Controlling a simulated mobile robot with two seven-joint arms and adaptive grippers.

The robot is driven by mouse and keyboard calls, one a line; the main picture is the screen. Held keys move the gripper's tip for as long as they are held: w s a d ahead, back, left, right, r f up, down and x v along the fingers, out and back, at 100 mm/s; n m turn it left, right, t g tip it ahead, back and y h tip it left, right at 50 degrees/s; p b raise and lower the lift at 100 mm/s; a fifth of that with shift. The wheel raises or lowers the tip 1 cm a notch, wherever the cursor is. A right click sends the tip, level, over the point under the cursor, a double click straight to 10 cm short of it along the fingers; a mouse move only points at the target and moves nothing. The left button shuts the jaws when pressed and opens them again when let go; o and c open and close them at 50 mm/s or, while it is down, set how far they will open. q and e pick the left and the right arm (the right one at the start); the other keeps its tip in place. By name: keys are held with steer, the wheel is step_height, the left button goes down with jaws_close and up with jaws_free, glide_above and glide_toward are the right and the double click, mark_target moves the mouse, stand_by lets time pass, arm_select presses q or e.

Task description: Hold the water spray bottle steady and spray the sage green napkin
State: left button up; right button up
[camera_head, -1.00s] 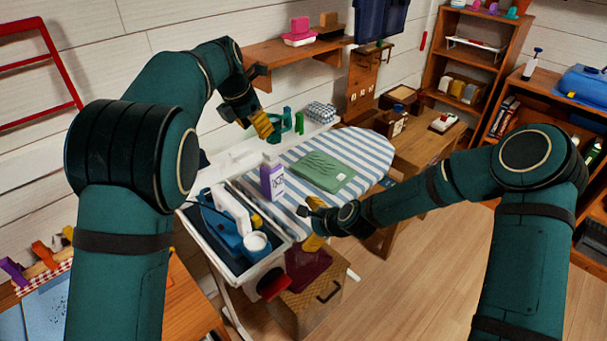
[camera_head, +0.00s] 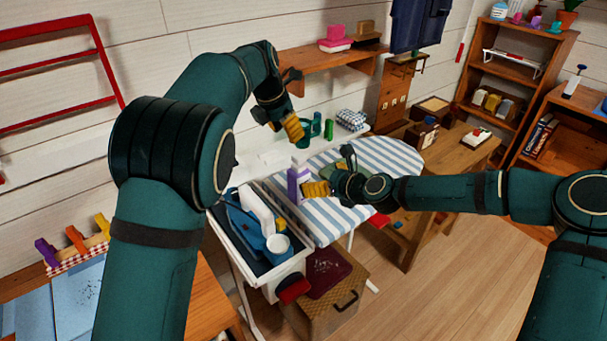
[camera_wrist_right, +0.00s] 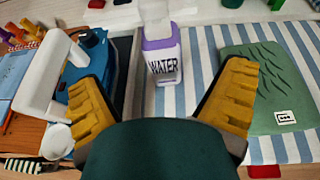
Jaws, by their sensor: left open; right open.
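The water spray bottle (camera_head: 297,182), white and purple, stands upright on the striped ironing board. The right wrist view shows its "WATER" label (camera_wrist_right: 163,66) ahead, between the fingers of my right gripper. My right gripper (camera_head: 318,188) is open and close to the bottle's right side, with no visible grip on it. The sage green napkin (camera_wrist_right: 264,86) lies flat to the right of the bottle in the right wrist view; in the head view my right gripper and arm hide most of it. My left gripper (camera_head: 288,128) is open and empty, above and behind the bottle.
The striped ironing board (camera_head: 395,157) carries these things. Green items (camera_head: 316,126) stand behind on the white ledge. A wicker box (camera_head: 340,300) is below.

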mark_target(298, 173)
steer(key=x, duration=1)
steer(key=shift+w+a+f, duration=0.1)
steer(key=shift+w+f, duration=0.05)
steer(key=shift+f, duration=0.05)
steer(key=c, duration=1.4)
arm_select(q)
jaws_close()
arm_select(e)
steer(key=shift+o, duration=0.2)
